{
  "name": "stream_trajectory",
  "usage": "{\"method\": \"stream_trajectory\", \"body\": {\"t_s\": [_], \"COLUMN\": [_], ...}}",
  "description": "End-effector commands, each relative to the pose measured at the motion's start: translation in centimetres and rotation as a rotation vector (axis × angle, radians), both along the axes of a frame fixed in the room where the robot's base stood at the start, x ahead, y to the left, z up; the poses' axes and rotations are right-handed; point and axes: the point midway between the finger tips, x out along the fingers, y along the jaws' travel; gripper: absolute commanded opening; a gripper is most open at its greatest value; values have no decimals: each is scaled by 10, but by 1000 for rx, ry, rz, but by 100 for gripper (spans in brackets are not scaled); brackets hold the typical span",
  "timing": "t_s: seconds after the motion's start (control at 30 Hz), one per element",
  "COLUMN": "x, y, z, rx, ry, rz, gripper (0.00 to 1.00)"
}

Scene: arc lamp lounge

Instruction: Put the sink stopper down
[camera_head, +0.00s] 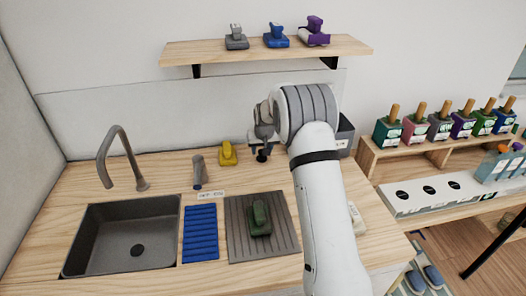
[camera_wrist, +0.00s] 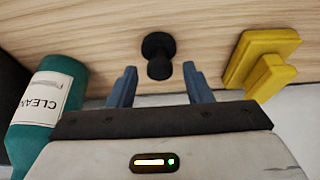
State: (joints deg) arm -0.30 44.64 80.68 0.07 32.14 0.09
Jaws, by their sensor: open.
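The black sink stopper (camera_wrist: 158,55) stands on the wooden counter in the wrist view, just beyond the gap between my fingertips. In the head view the stopper (camera_head: 262,156) shows small and dark below my gripper (camera_head: 260,146). My gripper (camera_wrist: 157,75) is open with its two blue-grey fingers apart, and nothing is held between them. The sink (camera_head: 105,240) is at the front left of the counter, with a dark round drain in its floor.
A blue ribbed mat (camera_head: 200,234) and a grey mat (camera_head: 240,222) with a green block (camera_head: 260,220) lie beside the sink.

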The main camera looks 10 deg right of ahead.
Motion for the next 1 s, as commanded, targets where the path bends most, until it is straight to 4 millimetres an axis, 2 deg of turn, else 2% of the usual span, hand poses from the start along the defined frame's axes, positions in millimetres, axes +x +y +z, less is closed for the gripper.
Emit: {"method": "stream_trajectory", "body": {"t_s": [0.4, 0.67, 0.77, 0.83, 1.0], "x": [-33, -46, -67, -91, -172], "y": [-1, -1, -2, -2, -2], "z": [78, 102, 118, 133, 167], "rx": [0, -1, 0, 0, -1], "ry": [-2, 0, 7, 13, 38], "rz": [-1, -1, -2, -2, -3], "gripper": [45, 45, 45, 45, 45]}}
